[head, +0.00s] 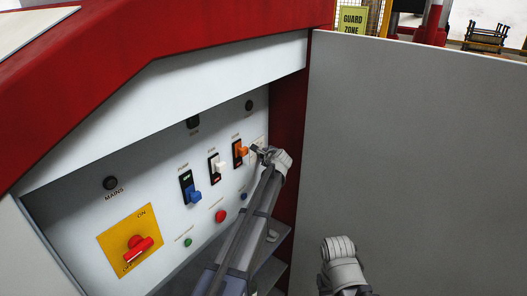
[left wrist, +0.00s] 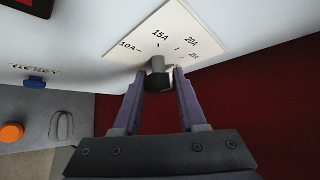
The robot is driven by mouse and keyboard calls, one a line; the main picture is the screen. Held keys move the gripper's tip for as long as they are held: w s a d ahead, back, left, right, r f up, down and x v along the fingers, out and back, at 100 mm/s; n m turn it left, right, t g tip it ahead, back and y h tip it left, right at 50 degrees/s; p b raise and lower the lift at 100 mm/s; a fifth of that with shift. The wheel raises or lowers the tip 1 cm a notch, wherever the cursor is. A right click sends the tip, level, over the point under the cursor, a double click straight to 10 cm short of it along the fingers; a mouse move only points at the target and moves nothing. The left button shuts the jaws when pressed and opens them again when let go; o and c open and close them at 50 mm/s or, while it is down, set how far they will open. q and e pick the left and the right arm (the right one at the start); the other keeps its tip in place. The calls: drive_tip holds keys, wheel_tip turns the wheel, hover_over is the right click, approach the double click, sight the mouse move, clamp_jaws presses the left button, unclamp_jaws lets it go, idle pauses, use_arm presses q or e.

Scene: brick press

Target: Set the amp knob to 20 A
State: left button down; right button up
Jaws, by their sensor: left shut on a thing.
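My left gripper (left wrist: 160,82) is shut on the knob, one finger on each side. In the head view my left gripper (head: 261,153) is at the right end of the control panel (head: 120,200) and hides the knob. My right arm shows at the lower middle, but its fingers are not in view.
Orange (head: 241,151), white (head: 220,167) and blue (head: 193,195) switches stand left of my gripper. A red mains handle (head: 138,249) sits on a yellow plate. Red (head: 220,216), green (head: 187,243) and blue (head: 243,196) buttons lie below. A grey door (head: 410,150) stands to the right.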

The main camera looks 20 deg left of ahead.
use_arm(q)
drive_tip(key=shift+g+p, duration=0.3)
drive_tip(key=shift+s, duration=0.1)
idle(0.3)
drive_tip(key=shift+c, duration=2.3)
unclamp_jaws()
drive_tip(key=shift+m, duration=0.3)
drive_tip(key=p+v, duration=0.4)
drive_tip(key=v, duration=0.3)
drive_tip(key=shift+s+d+r, duration=0.2)
drive_tip(key=shift+d, duration=0.1)
